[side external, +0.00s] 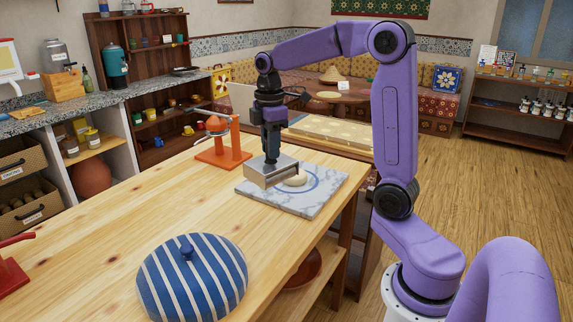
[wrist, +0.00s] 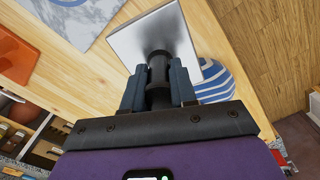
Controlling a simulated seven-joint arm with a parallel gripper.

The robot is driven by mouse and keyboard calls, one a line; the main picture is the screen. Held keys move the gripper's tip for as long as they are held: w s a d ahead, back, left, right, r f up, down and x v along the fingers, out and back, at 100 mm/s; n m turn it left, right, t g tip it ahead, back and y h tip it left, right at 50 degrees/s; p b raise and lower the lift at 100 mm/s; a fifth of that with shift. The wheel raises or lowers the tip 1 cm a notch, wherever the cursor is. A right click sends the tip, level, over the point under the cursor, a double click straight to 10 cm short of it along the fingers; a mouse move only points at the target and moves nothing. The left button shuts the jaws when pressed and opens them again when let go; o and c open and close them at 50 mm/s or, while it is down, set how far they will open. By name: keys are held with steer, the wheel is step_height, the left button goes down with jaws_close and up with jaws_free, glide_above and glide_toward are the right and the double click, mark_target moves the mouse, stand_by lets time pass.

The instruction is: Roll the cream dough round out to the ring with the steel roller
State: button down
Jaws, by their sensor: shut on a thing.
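My gripper (side external: 271,150) is shut on the black handle of the steel roller (side external: 268,174), pointing down over the left part of the marble board (side external: 313,205). In the wrist view both fingers (wrist: 159,88) clasp the handle, with the roller's flat steel top (wrist: 150,38) beyond. The cream dough round (side external: 297,181) lies on the board inside the blue ring (side external: 317,185), just right of the roller, which hides part of the dough and ring. I cannot tell whether the roller touches the dough. The wrist view shows a board corner (wrist: 72,22) but no dough.
An orange stand (side external: 222,153) is on the wooden table (side external: 130,215) behind and left of the board. A blue-and-white striped dome (side external: 192,280) sits at the front. A red object (side external: 12,270) is at the left edge. The table between them is clear.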

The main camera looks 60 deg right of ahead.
steer(key=w+d+f+m, duration=0.1)
steer(key=w+d+m, duration=0.3)
steer(key=d, duration=0.8)
steer(key=w+d+f+m, duration=0.15)
steer(key=w+d, duration=0.45)
steer(key=d, duration=0.6)
steer(key=f, duration=0.9)
steer(key=shift+s, duration=0.35)
steer(key=shift+s+d+f, duration=0.1)
steer(key=shift+s, duration=1.3)
steer(key=shift+s+f, duration=0.1)
steer(key=shift+s, duration=1.25)
steer(key=shift+w+f, duration=0.15)
steer(key=shift+w, duration=3.15)
steer(key=shift+s+f, duration=0.15)
steer(key=shift+s, duration=3.1)
steer(key=shift+w+f, duration=0.2)
steer(key=shift+w, duration=3.05)
steer(key=shift+s+f, duration=0.15)
steer(key=shift+s, duration=3.2)
step_height(320, 180, up, 11)
